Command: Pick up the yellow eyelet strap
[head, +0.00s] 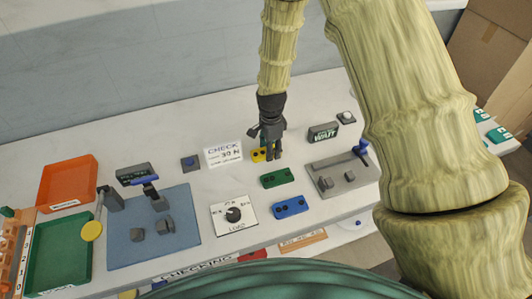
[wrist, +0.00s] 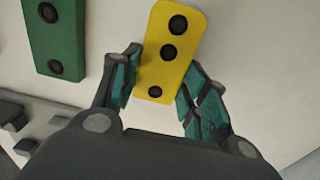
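The yellow eyelet strap (wrist: 161,74) has several dark round eyelets and lies between my gripper's two fingers in the wrist view. My gripper (wrist: 165,68) is open, with one teal-padded finger on each side of the strap. The left finger is very close to the strap's edge; I cannot tell whether it touches. In the head view my gripper (head: 272,155) points down at the table, and the yellow strap (head: 258,155) shows partly behind it.
A green strap (head: 277,178) and a blue strap (head: 290,207) lie nearer on the table. A CHECK sign (head: 223,153) stands to the left, and a dark WAIT block (head: 323,132) to the right. A grey plate with a blue-handled device (head: 345,176) is at right.

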